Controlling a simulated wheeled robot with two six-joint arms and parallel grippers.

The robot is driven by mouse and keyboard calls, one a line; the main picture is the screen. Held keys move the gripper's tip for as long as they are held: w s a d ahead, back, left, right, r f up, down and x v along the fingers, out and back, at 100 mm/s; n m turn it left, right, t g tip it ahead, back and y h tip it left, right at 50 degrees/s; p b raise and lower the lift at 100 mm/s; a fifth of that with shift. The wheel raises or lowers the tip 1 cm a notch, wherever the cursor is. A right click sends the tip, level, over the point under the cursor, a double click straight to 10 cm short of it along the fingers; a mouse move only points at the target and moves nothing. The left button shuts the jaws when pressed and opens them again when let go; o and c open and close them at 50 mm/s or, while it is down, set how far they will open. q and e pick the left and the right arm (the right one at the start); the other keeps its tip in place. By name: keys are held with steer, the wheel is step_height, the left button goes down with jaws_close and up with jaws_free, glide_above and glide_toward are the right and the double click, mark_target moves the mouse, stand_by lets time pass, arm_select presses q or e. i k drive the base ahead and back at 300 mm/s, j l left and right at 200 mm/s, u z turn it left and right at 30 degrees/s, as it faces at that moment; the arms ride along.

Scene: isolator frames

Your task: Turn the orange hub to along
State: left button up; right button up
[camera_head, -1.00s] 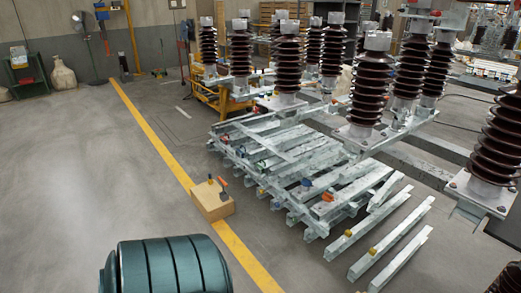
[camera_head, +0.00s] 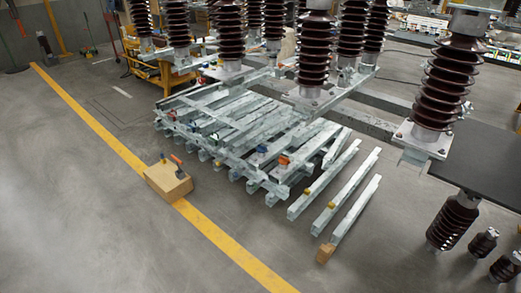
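A small orange hub (camera_head: 283,160) sits on the pale metal beams near the right front part of the stack (camera_head: 232,135). It is too small to tell which way it is turned. A blue hub (camera_head: 262,149) sits just left of it, and yellow hubs (camera_head: 307,191) sit on the separate beams to its right. Neither of my grippers is in view.
A cardboard box (camera_head: 168,182) with a dark and orange-handled tool on it stands by the yellow floor line (camera_head: 225,235). Tall brown insulators (camera_head: 314,50) rise behind the stack. Shorter insulators (camera_head: 453,222) stand at lower right.

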mark_target(282, 161)
steer(key=i+j+z, duration=0.1)
steer(key=i+z, duration=0.35)
steer(key=i+j+z, duration=0.2)
steer(key=z, duration=0.25)
steer(key=i, duration=0.05)
